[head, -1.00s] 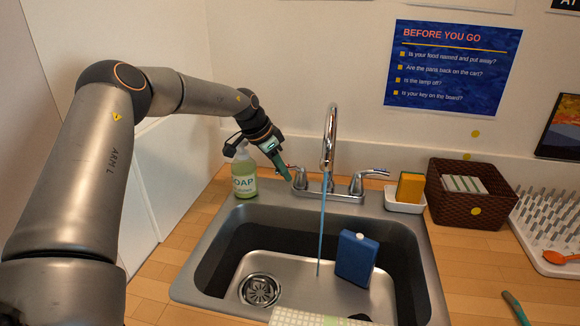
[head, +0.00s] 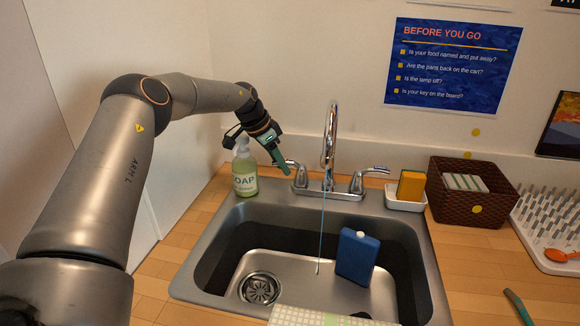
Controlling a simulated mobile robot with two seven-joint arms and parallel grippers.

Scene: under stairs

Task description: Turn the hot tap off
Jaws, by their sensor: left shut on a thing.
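A chrome faucet (head: 330,140) stands behind the sink, with a left tap handle (head: 300,178) and a right tap handle (head: 365,178). The right handle carries a blue mark, so I take the left one as the hot tap. A thin stream of water (head: 322,225) runs from the spout into the basin. My left gripper (head: 284,168) comes in from the upper left and is shut on the left tap handle's lever; its fingers partly hide the lever. My right gripper is not in view.
A soap bottle (head: 244,172) stands close beside my left gripper. A blue flask-like container (head: 356,256) is in the sink (head: 205,245). A sponge (head: 411,185), a brown basket (head: 470,210) and a drying rack (head: 545,225) stand to the right.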

